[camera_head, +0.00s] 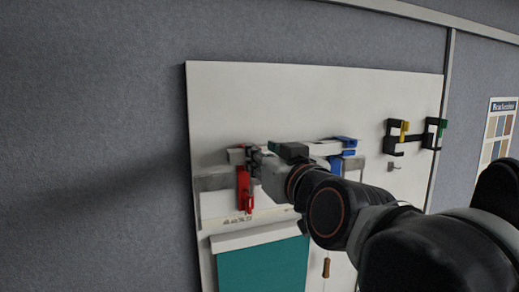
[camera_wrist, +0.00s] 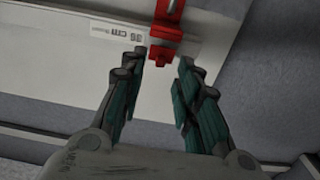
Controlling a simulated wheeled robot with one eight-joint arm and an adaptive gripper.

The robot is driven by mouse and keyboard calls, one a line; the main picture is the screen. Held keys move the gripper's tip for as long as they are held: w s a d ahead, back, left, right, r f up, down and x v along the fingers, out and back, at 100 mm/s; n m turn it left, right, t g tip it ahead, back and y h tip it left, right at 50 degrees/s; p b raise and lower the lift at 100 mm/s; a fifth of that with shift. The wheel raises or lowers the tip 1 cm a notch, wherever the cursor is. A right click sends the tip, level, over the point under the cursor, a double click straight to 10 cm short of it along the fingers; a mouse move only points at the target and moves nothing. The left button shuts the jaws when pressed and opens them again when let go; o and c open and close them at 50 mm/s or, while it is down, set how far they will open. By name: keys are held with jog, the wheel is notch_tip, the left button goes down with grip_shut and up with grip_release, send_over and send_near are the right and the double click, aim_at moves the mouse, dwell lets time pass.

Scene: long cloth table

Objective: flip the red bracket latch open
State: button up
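The red bracket latch (camera_head: 243,190) hangs on the left part of a white wall panel, on a bracket near the end of a light bar. In the wrist view the red latch (camera_wrist: 165,32) shows at the top centre, its lower end level with the fingertips and between them in the picture. My gripper (camera_head: 251,153) is at the upper part of the red latch, coming from the right, and hides part of the bracket. In the wrist view my gripper (camera_wrist: 162,60) has its fingers apart, with gaps beside the red part. Whether a finger touches the latch I cannot tell.
A blue bracket latch (camera_head: 337,165) is on the bar's right end, partly behind my arm. A black bracket (camera_head: 413,138) with yellow and green parts and a small hook (camera_head: 394,166) are further right. A teal sheet (camera_head: 262,268) hangs below. The grey wall (camera_head: 90,140) at left is bare.

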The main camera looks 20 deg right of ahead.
jog(key=shift+w, duration=1.25)
jog(key=shift+c, duration=0.6)
grip_shut()
